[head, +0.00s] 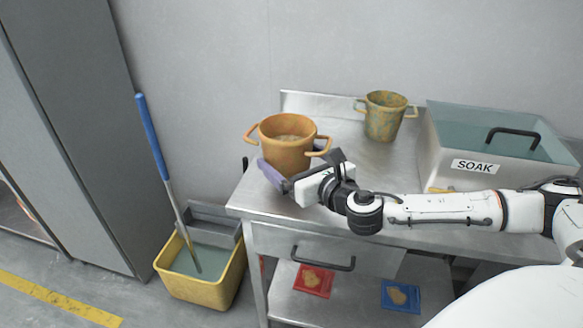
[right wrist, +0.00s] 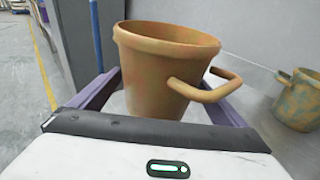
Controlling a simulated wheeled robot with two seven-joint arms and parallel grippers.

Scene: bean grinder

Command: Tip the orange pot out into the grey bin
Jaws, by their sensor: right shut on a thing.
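The orange pot (head: 287,155) has two side handles and is near the left end of the steel table (head: 385,160). It is upright, with a dull brownish fill inside. It also shows in the right wrist view (right wrist: 155,75). My right gripper (head: 297,168) is shut on the pot, with its purple fingers on either side of the body. I cannot tell whether the pot's base touches the table. I see no separate grey bin. My left gripper is not in view.
A yellow mop bucket (head: 232,281) with grey wringer and blue-handled mop (head: 152,137) stands on the floor left of the table. A speckled pot (head: 384,122) stands behind. A SOAK tub (head: 436,160) is at right. Red (head: 314,281) and blue packets (head: 400,296) lie below.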

